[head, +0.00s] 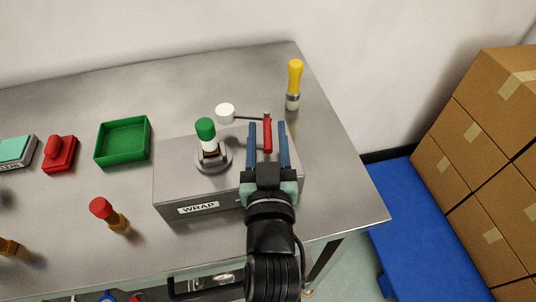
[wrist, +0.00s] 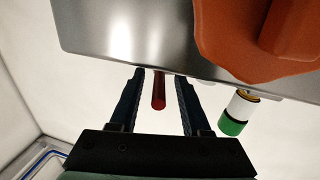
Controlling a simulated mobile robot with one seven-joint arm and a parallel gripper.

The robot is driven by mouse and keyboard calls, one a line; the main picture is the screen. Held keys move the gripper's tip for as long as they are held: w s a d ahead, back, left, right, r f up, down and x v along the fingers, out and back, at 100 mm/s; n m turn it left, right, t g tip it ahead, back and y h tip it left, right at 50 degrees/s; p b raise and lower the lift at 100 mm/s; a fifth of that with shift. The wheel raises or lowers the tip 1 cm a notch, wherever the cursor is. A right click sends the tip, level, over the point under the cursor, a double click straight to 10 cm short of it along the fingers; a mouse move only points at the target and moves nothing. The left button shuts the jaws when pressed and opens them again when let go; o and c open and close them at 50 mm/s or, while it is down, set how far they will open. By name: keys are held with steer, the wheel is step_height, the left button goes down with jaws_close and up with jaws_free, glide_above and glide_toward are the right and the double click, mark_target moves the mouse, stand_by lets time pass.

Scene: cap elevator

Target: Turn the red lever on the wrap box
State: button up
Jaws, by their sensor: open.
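The wrap box (head: 172,178) is a grey metal box with a "WRAP" label on its front. The red lever (head: 267,135) stands at the box's right part, by a thin rod running left to a white disc (head: 225,113). My gripper (head: 267,126) is open, with one blue finger on each side of the red lever. In the wrist view the red lever (wrist: 159,92) shows between the fingers, with gaps on both sides. Whether it lies at finger depth is hard to tell. A green-capped white bottle (head: 206,134) stands in a round holder left of my gripper.
A yellow-topped bottle (head: 294,82) stands behind right. A green tray (head: 122,160), a red block with a knob (head: 60,153) and a red-capped bottle (head: 107,213) are to the left. An orange-red shape (wrist: 250,45) fills the wrist view's upper right. Cardboard boxes (head: 490,150) stand beyond the table.

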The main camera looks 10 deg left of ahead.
steer(key=s+d+b, duration=0.1)
steer(key=s, duration=1.1)
steer(key=shift+s+d, duration=0.25)
steer(key=shift+d, duration=0.1)
steer(key=w+r+t+p, duration=0.3)
steer(key=w+r, duration=0.1)
steer(key=r, duration=1)
steer(key=w+r+t+p, duration=0.2)
steer(key=w+r+p, duration=0.15)
steer(key=r, duration=1.05)
steer(key=s+d+r+m+t+h+p, duration=0.1)
steer(key=s+r+t+p, duration=0.1)
steer(key=r, duration=1)
steer(key=s+d+r+m+t+h+p, duration=0.1)
steer(key=s+r+t+p, duration=0.1)
steer(key=r, duration=0.9)
steer(key=shift+s+d+r+t+h+p, duration=0.2)
steer(key=shift+d+r+t+h+p, duration=0.1)
steer(key=shift+r+p, duration=0.1)
